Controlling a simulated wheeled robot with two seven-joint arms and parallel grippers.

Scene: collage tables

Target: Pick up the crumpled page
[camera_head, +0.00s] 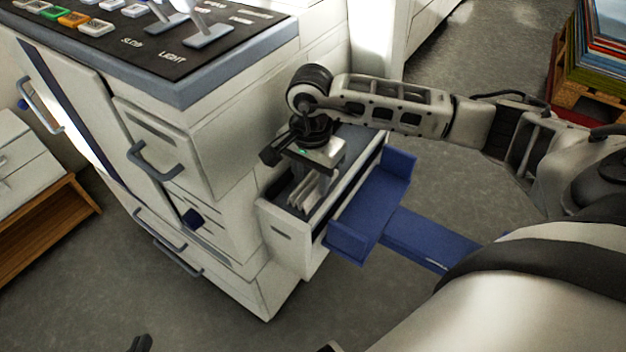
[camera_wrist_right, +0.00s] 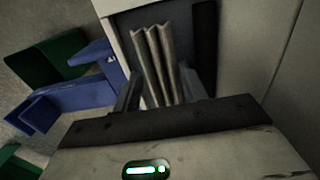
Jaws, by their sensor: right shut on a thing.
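The crumpled page (camera_head: 307,192) is a pale, pleated sheet in the open drawer (camera_head: 285,238) of the white cabinet. It also shows in the right wrist view (camera_wrist_right: 158,60), its folds standing up between two dark fingers. My right gripper (camera_head: 312,178) points down into the drawer and is shut on the page. The page's lower part is hard to make out in the drawer's shade. A small dark tip at the bottom edge of the head view seems to be my left gripper (camera_head: 140,343); its jaws cannot be read.
A blue tray-like part (camera_head: 375,205) sits against the drawer's right side. The cabinet (camera_head: 240,130) with handles and a control panel (camera_head: 150,30) rises on the left. A pallet with coloured sheets (camera_head: 600,60) stands at the upper right. Grey floor (camera_head: 450,185) is open between.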

